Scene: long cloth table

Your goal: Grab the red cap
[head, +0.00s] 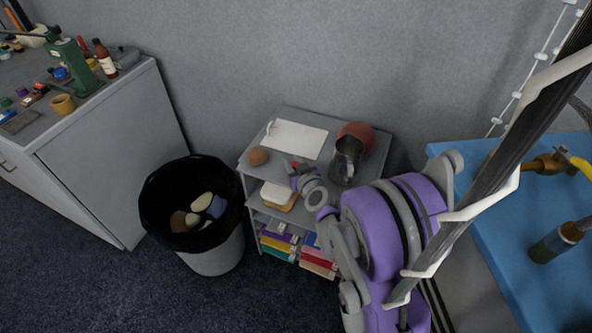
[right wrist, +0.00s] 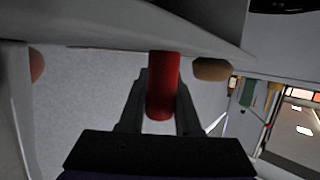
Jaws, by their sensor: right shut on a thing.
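The red cap (right wrist: 163,72) is a small red cylinder in the right wrist view, between the two dark fingers of my right gripper (right wrist: 162,95). The gripper is shut on it. In the head view my right gripper (head: 297,172) is at the small grey shelf unit, and only a speck of red shows at its tip. Most of the cap is hidden there by the gripper and arm. My left gripper is not in view.
The shelf unit (head: 262,143) bears a white board (head: 296,138), a brown ball (head: 258,156), a reddish ball (head: 356,133) and a dark metal pitcher (head: 346,160). A black-lined bin (head: 215,258) stands left of it. A blue-topped table (head: 500,260) is at right.

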